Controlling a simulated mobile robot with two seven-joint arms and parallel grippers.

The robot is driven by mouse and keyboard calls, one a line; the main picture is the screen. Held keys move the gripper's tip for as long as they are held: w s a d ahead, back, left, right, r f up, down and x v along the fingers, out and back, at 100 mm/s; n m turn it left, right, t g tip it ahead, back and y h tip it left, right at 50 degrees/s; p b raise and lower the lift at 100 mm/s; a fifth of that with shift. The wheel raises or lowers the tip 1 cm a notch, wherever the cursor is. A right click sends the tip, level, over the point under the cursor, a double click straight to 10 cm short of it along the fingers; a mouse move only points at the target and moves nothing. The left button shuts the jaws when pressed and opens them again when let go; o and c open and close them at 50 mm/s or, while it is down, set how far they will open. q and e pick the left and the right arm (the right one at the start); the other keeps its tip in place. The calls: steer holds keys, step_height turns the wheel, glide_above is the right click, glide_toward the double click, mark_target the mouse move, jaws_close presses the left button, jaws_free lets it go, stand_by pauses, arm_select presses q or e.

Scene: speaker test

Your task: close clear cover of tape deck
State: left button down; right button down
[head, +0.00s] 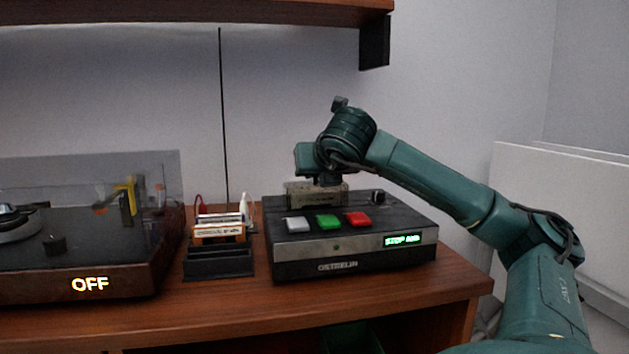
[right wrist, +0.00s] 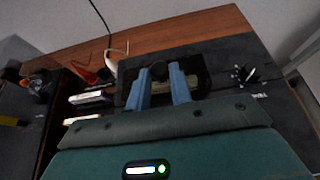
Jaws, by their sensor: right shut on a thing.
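The tape deck (head: 300,258) stands on the wooden desk, black with grey, green and red buttons and a green lit display. Its top also shows in the right wrist view (right wrist: 220,58). A greyish see-through piece, seemingly the clear cover (head: 300,193), is at the back of the deck top. My right gripper (head: 327,180) is right above it, pointing down. In the right wrist view, my right gripper (right wrist: 161,85) has its two blue fingers around a small dark knob (right wrist: 158,72) at the cover. The cover's exact tilt is hard to tell. My left gripper is out of view.
A dark rack (head: 218,262) with several cassettes stands left of the deck. A record player (head: 90,265) with a clear lid and "OFF" display is farther left. A wooden shelf (head: 190,12) hangs above. A black knob (head: 376,197) is on the deck's back right.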

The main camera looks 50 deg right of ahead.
steer(key=shift+a+f, duration=0.15)
steer(key=shift+f, duration=0.45)
steer(key=c, duration=1.7)
jaws_free()
steer(key=o, duration=0.4)
steer(key=shift+r, duration=0.15)
steer(key=shift+s+r, duration=0.1)
steer(key=shift+s+r, duration=0.15)
steer(key=p+v, duration=0.2)
steer(key=v, duration=1)
steer(key=shift+s+a, duration=0.2)
steer(key=shift+a, duration=0.1)
